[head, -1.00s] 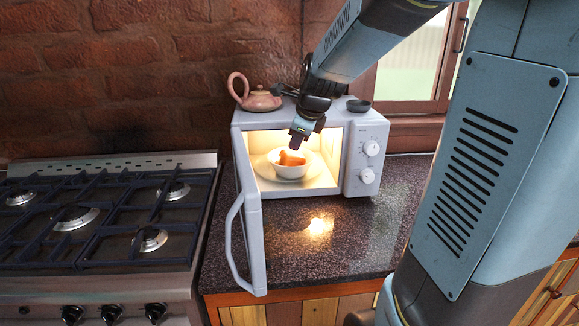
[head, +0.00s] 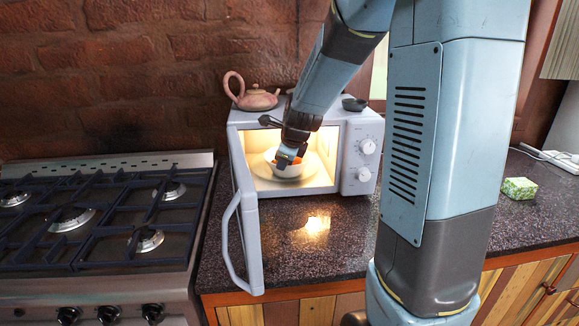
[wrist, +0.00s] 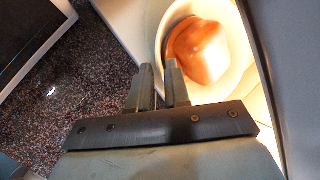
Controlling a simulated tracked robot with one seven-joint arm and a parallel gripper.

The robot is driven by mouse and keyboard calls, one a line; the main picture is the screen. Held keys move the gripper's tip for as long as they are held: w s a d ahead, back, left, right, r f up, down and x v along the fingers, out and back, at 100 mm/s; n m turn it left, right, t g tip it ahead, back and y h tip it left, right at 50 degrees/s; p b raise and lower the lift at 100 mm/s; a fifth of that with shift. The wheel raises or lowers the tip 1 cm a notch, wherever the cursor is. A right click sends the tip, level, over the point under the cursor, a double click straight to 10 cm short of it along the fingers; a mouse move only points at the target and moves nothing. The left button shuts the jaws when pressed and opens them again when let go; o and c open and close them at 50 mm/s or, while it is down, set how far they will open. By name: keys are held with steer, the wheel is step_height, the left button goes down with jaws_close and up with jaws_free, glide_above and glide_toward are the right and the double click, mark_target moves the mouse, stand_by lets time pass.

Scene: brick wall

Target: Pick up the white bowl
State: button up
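The white bowl (head: 291,171) stands on the plate inside the lit, open microwave (head: 334,187). It holds an orange-brown lump of food. In the wrist view the bowl (wrist: 216,93) is at the upper right, with the lump (wrist: 202,52) inside it. My gripper (head: 283,164) reaches into the microwave at the bowl's near left side and hides part of it. In the wrist view my gripper (wrist: 160,68) shows its two fingers a little apart at the bowl's rim, the right one over the bowl, the left one outside. I cannot tell if they touch it.
The microwave door (head: 249,240) hangs open toward the front left. A pink teapot (head: 254,98) and a small dark bowl (head: 354,104) sit on top of the microwave. A gas stove (head: 103,225) is on the left. A green sponge-like block (head: 519,188) lies on the right counter.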

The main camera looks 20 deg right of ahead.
steer(key=shift+x, duration=0.95)
steer(key=shift+c, duration=0.2)
jaws_close()
